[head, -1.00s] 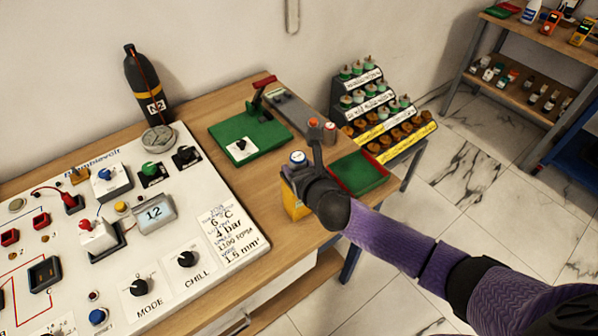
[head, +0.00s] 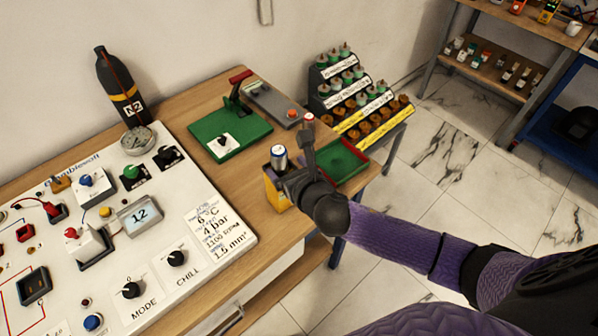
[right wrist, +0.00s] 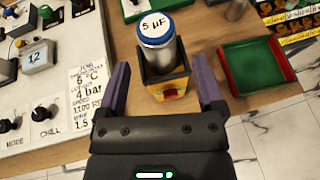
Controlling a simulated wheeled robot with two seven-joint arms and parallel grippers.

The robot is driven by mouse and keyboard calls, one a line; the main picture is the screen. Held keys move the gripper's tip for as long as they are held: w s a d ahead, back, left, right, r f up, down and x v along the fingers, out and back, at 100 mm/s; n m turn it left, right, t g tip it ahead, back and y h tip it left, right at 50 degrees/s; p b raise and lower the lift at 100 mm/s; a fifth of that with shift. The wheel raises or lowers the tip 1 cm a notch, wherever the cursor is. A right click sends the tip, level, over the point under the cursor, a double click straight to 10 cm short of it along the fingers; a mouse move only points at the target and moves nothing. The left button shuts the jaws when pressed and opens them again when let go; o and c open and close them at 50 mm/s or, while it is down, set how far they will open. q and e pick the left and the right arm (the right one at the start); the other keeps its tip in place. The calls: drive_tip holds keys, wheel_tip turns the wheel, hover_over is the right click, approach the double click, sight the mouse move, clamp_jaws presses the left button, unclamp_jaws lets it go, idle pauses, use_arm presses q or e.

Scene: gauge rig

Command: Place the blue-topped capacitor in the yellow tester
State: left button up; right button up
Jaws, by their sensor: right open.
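The capacitor (right wrist: 163,50) is a silver can with a blue rim and a white top marked "5 µF". It stands upright in the open top of the yellow tester (right wrist: 165,89), which hides its lower end. In the head view the capacitor (head: 279,158) rises above the yellow tester (head: 271,190) at the bench's front edge. My right gripper (right wrist: 163,84) is open, with one finger on each side of the tester and capacitor and gaps visible. In the head view my right gripper (head: 291,174) partly covers the tester. My left gripper is out of view.
A white control panel (head: 230,238) lies left of the tester. A green tray with red edges (head: 345,163) is to the right. A green board with a lever (head: 255,128) is behind. A stepped rack of components (head: 352,88) stands beyond the bench's right end.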

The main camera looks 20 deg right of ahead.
drive_tip(key=a+p+v, duration=0.1)
drive_tip(key=v, duration=0.6)
drive_tip(key=s+d+f+m+g+h, duration=0.25)
drive_tip(key=d+f+m, duration=0.25)
drive_tip(key=f+m, duration=0.4)
drive_tip(key=s+d+f+m+g, duration=0.1)
drive_tip(key=s+f+m+g, duration=0.2)
drive_tip(key=s+f+m, duration=0.4)
drive_tip(key=s+d+f+m+g, duration=0.25)
drive_tip(key=s+f+m, duration=0.35)
drive_tip(key=f, duration=0.4)
drive_tip(key=s+a+f+m+g, duration=0.2)
drive_tip(key=s+f+m, duration=0.1)
drive_tip(key=s+m, duration=0.3)
drive_tip(key=s+a+f+m+g, duration=0.2)
drive_tip(key=s+m, duration=0.5)
drive_tip(key=s, duration=0.3)
drive_tip(key=shift+a+f+g+y, duration=0.2)
drive_tip(key=shift+f+g+y, duration=0.1)
drive_tip(key=shift+f+y, duration=0.15)
